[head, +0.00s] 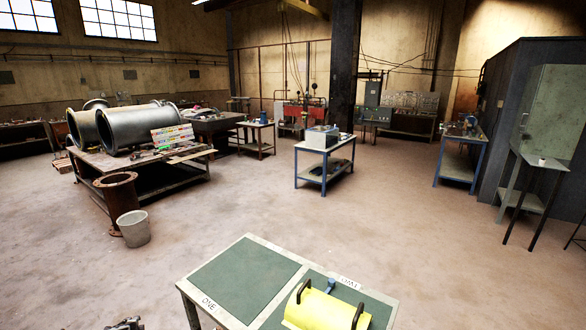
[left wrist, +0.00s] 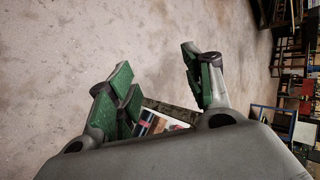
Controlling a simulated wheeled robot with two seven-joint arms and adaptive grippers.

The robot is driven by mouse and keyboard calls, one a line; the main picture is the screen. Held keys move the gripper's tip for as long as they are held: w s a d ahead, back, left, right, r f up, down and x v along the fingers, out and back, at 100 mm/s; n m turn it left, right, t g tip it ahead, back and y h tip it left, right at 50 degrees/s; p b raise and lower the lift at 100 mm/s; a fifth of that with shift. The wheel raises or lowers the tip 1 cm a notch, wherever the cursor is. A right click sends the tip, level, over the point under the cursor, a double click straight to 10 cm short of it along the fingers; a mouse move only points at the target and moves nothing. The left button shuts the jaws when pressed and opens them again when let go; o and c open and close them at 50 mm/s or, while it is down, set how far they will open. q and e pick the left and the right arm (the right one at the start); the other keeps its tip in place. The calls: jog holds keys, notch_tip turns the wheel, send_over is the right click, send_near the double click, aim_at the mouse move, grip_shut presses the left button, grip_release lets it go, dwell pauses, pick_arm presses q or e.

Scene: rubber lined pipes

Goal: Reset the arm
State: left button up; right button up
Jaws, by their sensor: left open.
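My left gripper (left wrist: 158,82) shows in the left wrist view, its two green-padded fingers spread wide apart. Nothing is held between them, and bare floor shows in the gap. In the head view only a small dark piece at the bottom edge, left of the near table, may belong to it. My right gripper is in neither view.
A near table (head: 188,288) with green mats holds a yellow piece (head: 322,310) with dark handles and a blue part. A grey bucket (head: 134,229) and rusty pipe (head: 120,192) stand left. A blue cart (head: 324,165) stands farther back. Open floor lies between.

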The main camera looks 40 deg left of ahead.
pick_arm(q)
jog(key=s+d+f+n+h, duration=0.1)
jog(key=s+d+f, duration=0.1)
jog(key=d+f, duration=0.65)
jog(key=s+d+f+g+h, duration=0.15)
jog(key=d+f, duration=0.45)
jog(key=d, duration=0.6)
jog(key=s+d+f+n+t+h, duration=0.1)
jog(key=s+d+f+h, duration=0.15)
jog(key=d+f, duration=0.6)
jog(key=s+d+f+h, duration=0.1)
jog(key=d+f, duration=0.1)
jog(key=d, duration=1)
jog(key=s+d+f+n+h, duration=0.1)
jog(key=d, duration=1.2)
jog(key=s+d+f+h, duration=0.1)
jog(key=d+f, duration=0.1)
jog(key=d, duration=1)
jog(key=shift+d+f+n+g+h, duration=0.2)
jog(key=shift+f+n+g+h, duration=0.1)
jog(key=shift+g, duration=0.15)
